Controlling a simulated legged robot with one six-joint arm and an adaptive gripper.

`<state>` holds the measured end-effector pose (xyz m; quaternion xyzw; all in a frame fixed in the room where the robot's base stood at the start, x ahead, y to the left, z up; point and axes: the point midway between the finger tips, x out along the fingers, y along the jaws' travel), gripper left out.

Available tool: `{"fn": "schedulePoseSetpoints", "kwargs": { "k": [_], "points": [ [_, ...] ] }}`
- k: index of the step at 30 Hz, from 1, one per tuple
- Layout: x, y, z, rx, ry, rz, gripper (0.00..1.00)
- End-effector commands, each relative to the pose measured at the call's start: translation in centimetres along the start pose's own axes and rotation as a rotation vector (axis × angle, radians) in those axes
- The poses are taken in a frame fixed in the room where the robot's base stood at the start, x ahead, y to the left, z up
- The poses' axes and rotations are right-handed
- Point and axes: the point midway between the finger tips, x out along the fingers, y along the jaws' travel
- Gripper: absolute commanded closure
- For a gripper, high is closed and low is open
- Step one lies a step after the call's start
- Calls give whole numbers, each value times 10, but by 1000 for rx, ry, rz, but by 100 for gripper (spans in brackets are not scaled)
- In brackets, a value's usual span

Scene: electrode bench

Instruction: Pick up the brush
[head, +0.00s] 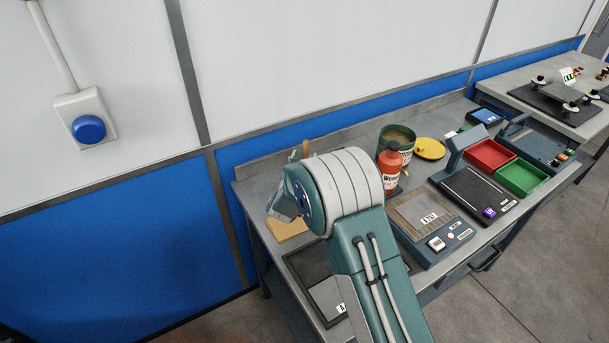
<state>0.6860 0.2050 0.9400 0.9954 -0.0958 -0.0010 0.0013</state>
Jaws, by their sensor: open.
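A thin wooden handle (305,149) stands upright at the back left of the bench, just behind my arm's rounded grey joint. It may be the brush; its lower part is hidden by the arm, so I cannot tell what it stands in or whether it has bristles. My arm reaches up from the bottom of the head view and covers the left middle of the bench. My gripper's fingers are hidden behind the arm, so their distance from the handle cannot be seen.
A wooden board (287,229) and a dark framed plate (318,285) lie at the bench's left end. A wall stands behind.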

Motion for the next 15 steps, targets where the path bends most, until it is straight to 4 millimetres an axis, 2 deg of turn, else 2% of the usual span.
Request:
{"fn": "schedulePoseSetpoints", "kwargs": {
  "k": [4, 11, 12, 14, 15],
  "points": [
    [14, 0, -1, 2, 1, 0, 36],
    [14, -1, -1, 0, 1, -1, 36],
    [14, -2, -1, -1, 1, -1, 53],
    [14, -2, -1, -1, 1, -1, 80],
    [14, -2, -1, -1, 1, -1, 98]
  ]
}}
